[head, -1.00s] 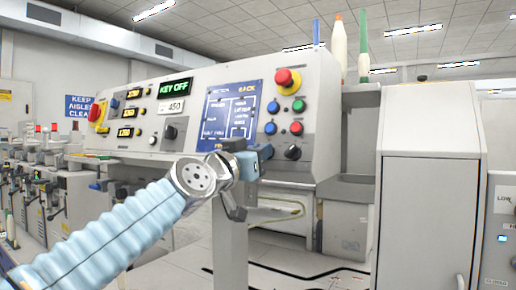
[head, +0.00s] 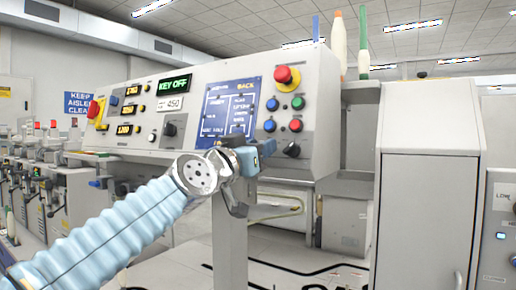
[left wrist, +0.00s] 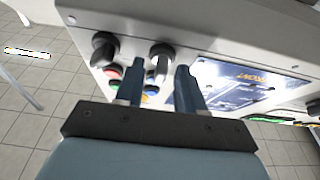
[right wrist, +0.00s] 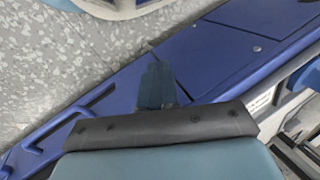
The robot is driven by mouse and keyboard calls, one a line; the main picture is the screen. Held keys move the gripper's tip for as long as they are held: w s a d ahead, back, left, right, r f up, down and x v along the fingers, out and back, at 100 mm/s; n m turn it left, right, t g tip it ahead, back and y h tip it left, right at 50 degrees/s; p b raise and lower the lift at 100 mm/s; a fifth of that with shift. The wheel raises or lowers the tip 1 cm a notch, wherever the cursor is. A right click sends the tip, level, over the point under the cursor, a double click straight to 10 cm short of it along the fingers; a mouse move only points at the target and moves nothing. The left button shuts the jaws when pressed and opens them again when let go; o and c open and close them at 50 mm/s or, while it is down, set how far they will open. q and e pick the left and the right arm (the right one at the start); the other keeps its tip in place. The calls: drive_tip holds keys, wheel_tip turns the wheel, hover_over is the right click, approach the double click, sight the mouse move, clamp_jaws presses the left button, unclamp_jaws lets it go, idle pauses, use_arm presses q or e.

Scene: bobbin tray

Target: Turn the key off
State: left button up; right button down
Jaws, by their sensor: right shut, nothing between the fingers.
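The grey control panel (head: 225,78) has a green display (head: 173,84) reading "KEY OFF". A black rotary switch (head: 291,149) sits at its lower right, under red, green and blue buttons. I cannot tell for certain which control is the key. My left gripper (head: 262,150) is near the panel's lower edge, left of that switch in the head view. In the left wrist view its two fingers (left wrist: 158,90) are apart, with a black knob (left wrist: 160,55) showing between them and another black knob (left wrist: 103,47) to the left. Contact cannot be told. My right gripper (right wrist: 155,86) is shut and empty.
A red mushroom button (head: 287,77) and a blue screen (head: 229,112) are on the panel near my left gripper. Bobbin machines (head: 50,185) stand at the left, a grey cabinet (head: 430,180) at the right. A blue surface (right wrist: 215,50) lies below my right gripper.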

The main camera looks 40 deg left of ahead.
use_arm(q)
drive_tip(key=b+v, duration=0.3)
drive_tip(key=v, duration=1)
drive_tip(key=shift+s, duration=0.4)
drive_tip(key=shift+f, duration=0.1)
